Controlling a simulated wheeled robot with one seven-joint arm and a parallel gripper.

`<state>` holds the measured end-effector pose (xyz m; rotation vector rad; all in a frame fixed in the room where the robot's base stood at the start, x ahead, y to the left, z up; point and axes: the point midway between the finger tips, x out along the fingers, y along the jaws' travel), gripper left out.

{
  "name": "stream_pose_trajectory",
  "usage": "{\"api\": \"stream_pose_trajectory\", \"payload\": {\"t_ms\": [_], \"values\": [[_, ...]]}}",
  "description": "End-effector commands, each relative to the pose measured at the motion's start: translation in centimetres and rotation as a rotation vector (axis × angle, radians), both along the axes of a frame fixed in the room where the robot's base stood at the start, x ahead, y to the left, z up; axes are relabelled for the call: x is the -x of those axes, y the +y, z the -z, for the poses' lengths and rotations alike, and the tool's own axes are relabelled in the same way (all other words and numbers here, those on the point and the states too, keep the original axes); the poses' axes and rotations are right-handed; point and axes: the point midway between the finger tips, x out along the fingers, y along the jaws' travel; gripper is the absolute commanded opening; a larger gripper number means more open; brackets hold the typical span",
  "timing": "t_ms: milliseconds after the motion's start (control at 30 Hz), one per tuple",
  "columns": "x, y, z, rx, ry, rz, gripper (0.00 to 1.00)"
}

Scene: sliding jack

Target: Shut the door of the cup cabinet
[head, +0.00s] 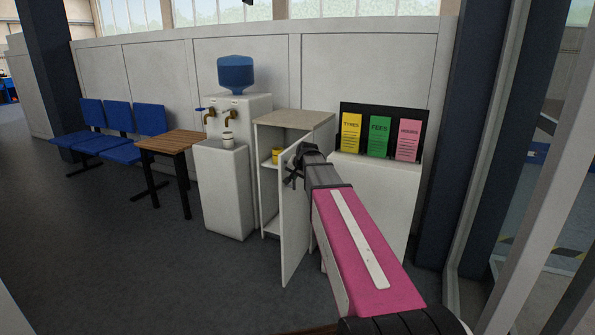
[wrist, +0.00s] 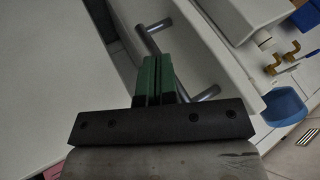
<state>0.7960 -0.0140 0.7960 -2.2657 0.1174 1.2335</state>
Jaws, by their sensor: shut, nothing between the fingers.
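The cup cabinet (head: 293,119) is a pale cabinet in the middle of the head view. Its white door (head: 295,225) stands open, swung out toward me, and part of the inside shows. A yellow cup (head: 275,157) is on the shelf inside. My gripper (head: 290,180) is at the upper part of the door. In the wrist view, its green fingertips (wrist: 158,76) are together and empty, in front of the door's grey metal handle (wrist: 207,93). The fingers hide part of the handle; I cannot tell whether they touch it.
A water cooler (head: 236,110) with a blue bottle stands left of the cabinet. A wooden table (head: 172,142) and blue seats (head: 90,140) are farther left. A white stand (head: 375,190) with coloured leaflets is on the right. The floor in front left is clear.

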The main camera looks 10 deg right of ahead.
Motion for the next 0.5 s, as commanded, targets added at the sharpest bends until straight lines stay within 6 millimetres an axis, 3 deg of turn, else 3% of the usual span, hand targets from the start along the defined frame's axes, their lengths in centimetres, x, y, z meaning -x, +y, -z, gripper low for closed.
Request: {"api": "stream_pose_trajectory", "payload": {"t_ms": [67,300,500], "values": [[-1.0,0.5,1.0,0.0,0.002,-0.002,0.0],[-2.5,3.0,0.8,-0.001,0.0,-0.002,0.0],[-2.8,3.5,0.8,0.001,0.0,-0.001,0.0]]}}
